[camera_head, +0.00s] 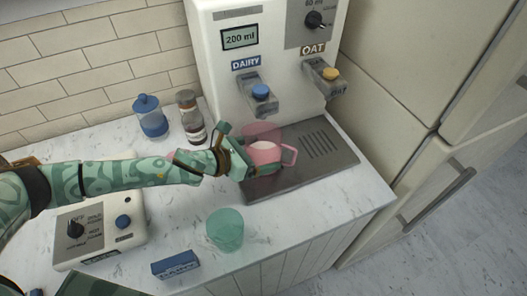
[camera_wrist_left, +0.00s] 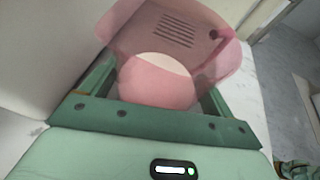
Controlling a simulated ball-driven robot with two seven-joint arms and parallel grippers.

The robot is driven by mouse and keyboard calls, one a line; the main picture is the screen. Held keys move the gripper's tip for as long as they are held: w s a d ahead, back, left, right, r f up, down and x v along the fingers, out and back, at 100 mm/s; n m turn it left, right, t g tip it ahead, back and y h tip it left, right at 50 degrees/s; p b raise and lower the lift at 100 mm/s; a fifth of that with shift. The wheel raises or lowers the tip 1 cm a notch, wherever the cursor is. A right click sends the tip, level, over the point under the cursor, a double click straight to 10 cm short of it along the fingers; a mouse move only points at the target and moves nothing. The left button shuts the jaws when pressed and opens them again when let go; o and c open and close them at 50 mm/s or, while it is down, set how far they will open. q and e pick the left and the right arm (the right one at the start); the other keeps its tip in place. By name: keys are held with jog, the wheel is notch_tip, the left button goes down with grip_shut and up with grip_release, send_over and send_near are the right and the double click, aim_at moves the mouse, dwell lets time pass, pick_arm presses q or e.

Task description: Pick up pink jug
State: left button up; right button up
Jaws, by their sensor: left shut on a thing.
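The pink jug (camera_head: 264,150) is see-through, with some white liquid in it and a handle on its right side. It is upright at the left part of the dispenser's drip tray (camera_head: 331,152), below the DAIRY spout. My left gripper (camera_head: 256,169) reaches in from the left and is shut on the jug. In the left wrist view the jug (camera_wrist_left: 156,80) sits between the two green fingers (camera_wrist_left: 158,105). I cannot tell whether the jug touches the tray. My right gripper is not in view.
The milk dispenser (camera_head: 217,85) stands behind the jug. A blue jar (camera_head: 151,118) and a brown bottle (camera_head: 191,120) stand to its left. A green cup (camera_head: 225,230), a DAIRY block (camera_head: 176,265) and a control box (camera_head: 100,232) are in front. A fridge (camera_head: 425,80) is at right.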

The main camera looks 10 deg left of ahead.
aim_at(246, 147)
pick_arm(q)
jog(key=shift+r+p, duration=0.3)
jog(key=shift+r, duration=0.35)
jog(key=shift+s+a+r+p, duration=0.2)
jog(key=shift+r+p, duration=0.1)
jog(key=shift+r, duration=0.3)
jog(key=shift+s+a+r+p, duration=0.15)
jog(key=shift+r+p, duration=0.1)
jog(key=shift+r, duration=0.3)
jog(key=s+a, duration=0.6)
jog(key=shift+a+f+b, duration=0.1)
jog(key=shift+f+b, duration=0.15)
jog(key=shift+b, duration=0.1)
jog(key=s+a+b, duration=0.2)
jog(key=s+a, duration=0.2)
jog(key=shift+s+a+f, duration=0.1)
jog(key=shift+b+v, duration=0.7)
jog(key=shift+v, duration=0.55)
